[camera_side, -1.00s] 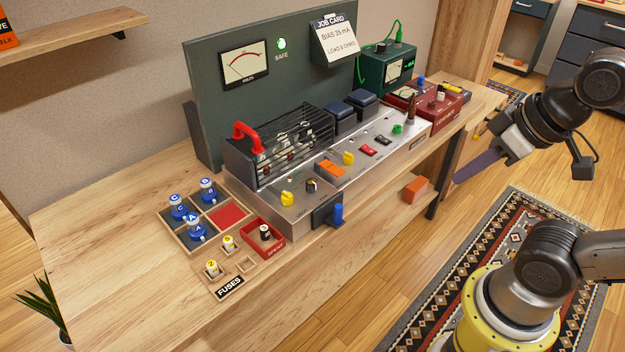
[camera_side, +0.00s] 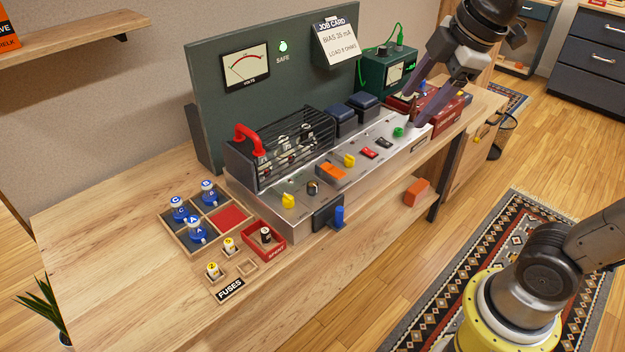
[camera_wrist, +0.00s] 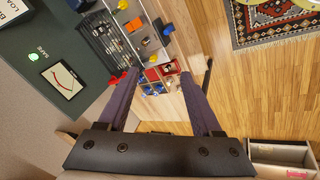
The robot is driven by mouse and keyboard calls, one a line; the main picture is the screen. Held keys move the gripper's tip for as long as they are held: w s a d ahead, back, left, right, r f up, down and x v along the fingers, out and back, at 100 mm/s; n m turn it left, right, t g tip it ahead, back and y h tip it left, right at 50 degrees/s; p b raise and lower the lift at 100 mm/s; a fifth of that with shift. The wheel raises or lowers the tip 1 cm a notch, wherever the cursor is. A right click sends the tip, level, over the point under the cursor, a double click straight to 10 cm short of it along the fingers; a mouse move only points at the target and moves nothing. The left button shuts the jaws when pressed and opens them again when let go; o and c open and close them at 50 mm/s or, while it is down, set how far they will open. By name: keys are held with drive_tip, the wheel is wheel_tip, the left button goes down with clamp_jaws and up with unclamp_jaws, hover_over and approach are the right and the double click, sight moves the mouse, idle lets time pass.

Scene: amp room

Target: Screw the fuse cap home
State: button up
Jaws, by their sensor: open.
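The likely fuse cap, a small brown upright piece (camera_side: 414,112), stands at the right end of the silver amp chassis (camera_side: 318,198) in the side view. My gripper (camera_side: 410,108) is there with its fingers apart, pointing down and left. In the picture its fingers lie on either side of the brown piece and partly hide it. I cannot tell if they touch it. In the wrist view my gripper's two long purple fingers (camera_wrist: 150,85) are well apart with nothing seen held between them. I cannot make out the cap there.
A red box (camera_side: 440,108) and green meter (camera_side: 386,72) stand close by my gripper. A caged tube bay (camera_side: 295,150), green knob (camera_side: 398,132) and black transformers (camera_side: 341,118) are on the chassis. Fuse tray (camera_side: 231,289) and red spent tray (camera_side: 276,252) sit at front.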

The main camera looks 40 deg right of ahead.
drive_tip(key=w+n+g, duration=0.1)
drive_tip(key=w+n, duration=0.2)
drive_tip(key=w, duration=0.4)
drive_tip(key=n+g, duration=0.4)
hover_over(312, 184)
wheel_tip(312, 184, down, 17)
wheel_tip(312, 184, down, 14)
drive_tip(key=shift+d+f, duration=0.1)
clamp_jaws()
